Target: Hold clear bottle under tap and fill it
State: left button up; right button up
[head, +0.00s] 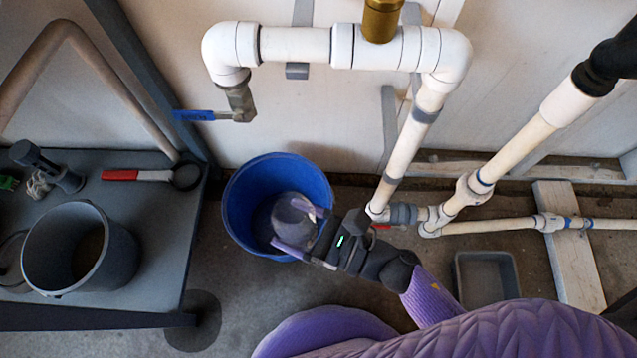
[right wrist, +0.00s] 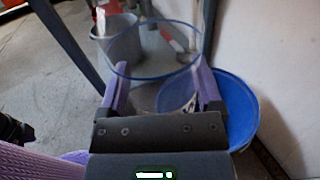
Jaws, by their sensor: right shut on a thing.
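My right gripper (head: 284,222) is shut on the clear bottle (head: 297,212), which is hard to make out in the head view against the blue bucket (head: 236,208). In the right wrist view, the bottle (right wrist: 150,78) shows as a see-through cylinder with a blue rim between the purple fingers (right wrist: 163,88). The tap (head: 238,100) hangs from the white pipe, with a blue lever (head: 195,115) pointing left. In the head view the bottle appears below and right of the tap outlet. No water stream is visible. My left gripper is out of view.
A grey table (head: 160,235) at left holds a grey bucket (head: 80,250), a red-handled tool (head: 135,175) and a dark tool (head: 50,165). White pipes (head: 410,150) run down right of the gripper. A grey tray (head: 485,278) lies on the floor.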

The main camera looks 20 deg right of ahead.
jog(key=shift+w+a+g, duration=0.15)
jog(key=shift+w+g, duration=0.05)
jog(key=shift+g, duration=0.1)
jog(key=w+a, duration=0.1)
jog(key=w, duration=0.7)
jog(key=shift+a+r, duration=0.35)
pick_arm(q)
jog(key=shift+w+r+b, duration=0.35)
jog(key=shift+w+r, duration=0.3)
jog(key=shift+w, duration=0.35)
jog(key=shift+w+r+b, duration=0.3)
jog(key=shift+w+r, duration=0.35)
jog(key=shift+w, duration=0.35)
pick_arm(e)
jog(key=shift+w+a+r, duration=0.1)
jog(key=shift+w+a, duration=0.1)
jog(key=shift+w, duration=0.65)
jog(key=shift+w+a+r, duration=0.15)
jog(key=shift+w, duration=0.7)
jog(key=shift+w+a+r, duration=0.1)
jog(key=shift+w+a, duration=0.1)
jog(key=shift+w, duration=0.65)
